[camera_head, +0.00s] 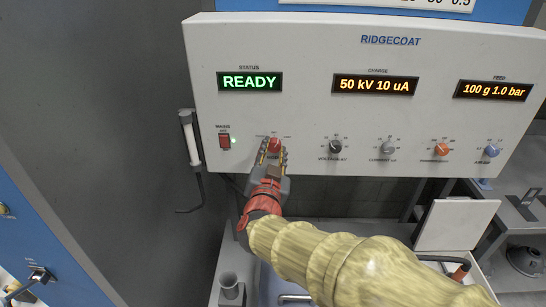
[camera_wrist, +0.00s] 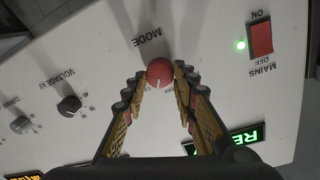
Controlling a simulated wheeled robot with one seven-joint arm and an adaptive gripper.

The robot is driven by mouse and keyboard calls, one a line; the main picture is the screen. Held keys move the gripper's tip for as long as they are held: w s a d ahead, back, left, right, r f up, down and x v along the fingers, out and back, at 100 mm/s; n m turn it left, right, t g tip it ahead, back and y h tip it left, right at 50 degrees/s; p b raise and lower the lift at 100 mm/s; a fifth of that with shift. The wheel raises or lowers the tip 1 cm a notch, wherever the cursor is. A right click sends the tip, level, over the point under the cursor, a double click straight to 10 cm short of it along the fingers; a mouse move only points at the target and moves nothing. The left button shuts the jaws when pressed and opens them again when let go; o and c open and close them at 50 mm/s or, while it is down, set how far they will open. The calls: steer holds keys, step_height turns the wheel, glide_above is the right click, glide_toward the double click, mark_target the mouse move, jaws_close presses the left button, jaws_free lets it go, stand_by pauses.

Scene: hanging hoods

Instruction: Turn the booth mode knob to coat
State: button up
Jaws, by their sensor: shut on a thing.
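The red mode knob (camera_head: 275,143) is on the white control panel (camera_head: 320,120), below the green READY display. In the wrist view, the knob (camera_wrist: 159,71) sits between my fingertips, with the upside-down MODE label beyond it. Its white pointer line points roughly toward the panel's top. My gripper (camera_head: 273,153) is shut on the knob, one finger on each side; it also shows in the wrist view (camera_wrist: 160,80). The small position labels around the knob are too small to read, and my fingers hide some of them in the wrist view.
A red mains switch (camera_head: 224,141) with a lit green lamp is left of the knob. A black voltage knob (camera_head: 335,146) is to the right, then grey, orange and blue knobs. A white rod-like tool (camera_head: 190,138) hangs at the panel's left edge.

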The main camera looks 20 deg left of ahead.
steer(key=m+b, duration=0.3)
steer(key=m, duration=0.2)
steer(key=shift+d+y+b, duration=0.1)
steer(key=shift+y+b, duration=0.2)
steer(key=shift+b, duration=0.05)
steer(key=shift+m, duration=0.4)
steer(key=o, duration=1.2)
steer(key=shift+c, duration=0.2)
steer(key=v, duration=1.2)
steer(key=shift+r, duration=0.2)
